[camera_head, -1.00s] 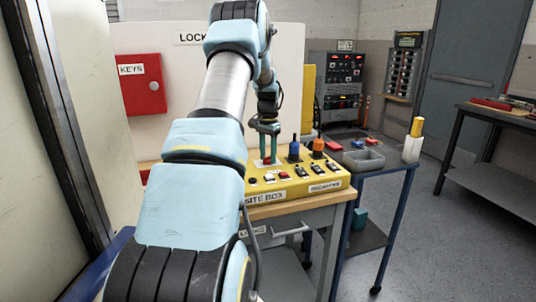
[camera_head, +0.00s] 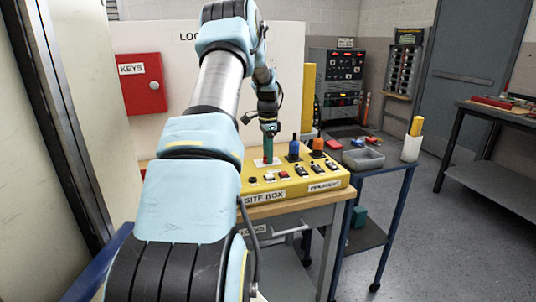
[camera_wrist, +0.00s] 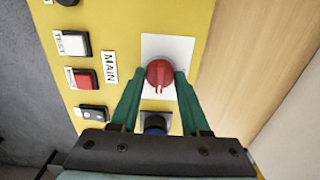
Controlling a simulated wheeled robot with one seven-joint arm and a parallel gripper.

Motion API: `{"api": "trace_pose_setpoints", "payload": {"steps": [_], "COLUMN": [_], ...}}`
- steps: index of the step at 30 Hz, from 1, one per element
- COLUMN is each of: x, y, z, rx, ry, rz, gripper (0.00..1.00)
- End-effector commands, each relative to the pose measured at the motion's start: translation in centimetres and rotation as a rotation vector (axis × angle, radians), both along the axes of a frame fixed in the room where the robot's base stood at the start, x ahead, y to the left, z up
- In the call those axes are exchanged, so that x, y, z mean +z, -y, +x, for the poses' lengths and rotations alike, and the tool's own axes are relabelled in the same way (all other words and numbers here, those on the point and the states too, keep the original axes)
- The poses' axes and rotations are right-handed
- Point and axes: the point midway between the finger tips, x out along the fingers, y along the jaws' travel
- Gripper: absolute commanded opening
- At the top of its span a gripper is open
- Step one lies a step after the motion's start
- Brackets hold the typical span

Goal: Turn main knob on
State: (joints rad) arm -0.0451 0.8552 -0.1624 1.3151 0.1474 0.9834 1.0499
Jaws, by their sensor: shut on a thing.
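A pale pointer mark on the knob points towards the bottom of the wrist view. My gripper (camera_wrist: 160,77) has its green fingers shut on the knob, one on either side. In the head view my gripper (camera_head: 268,158) comes down on the box from above, seen nearly edge-on, and mostly hides the knob.
A blue knob (camera_head: 294,147) and an orange knob (camera_head: 318,146) stand right of my gripper. Switches, including a red button (camera_wrist: 83,79), line the box front. A white panel stands behind.

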Motion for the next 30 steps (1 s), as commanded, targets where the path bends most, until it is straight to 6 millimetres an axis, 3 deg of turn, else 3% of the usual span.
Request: {"api": "trace_pose_setpoints", "payload": {"steps": [11, 12, 19, 30], "x": [0.11, 0.11, 0.05, 0.72], "y": [0.09, 0.09, 0.05, 0.03], "z": [0.11, 0.10, 0.05, 0.10], "rx": [-0.004, -0.004, -0.003, -0.003], "ry": [0.004, 0.004, 0.002, 0.004], "rz": [-0.002, -0.002, 0.000, -0.001], "gripper": [0.00, 0.49, 0.75, 0.76]}}
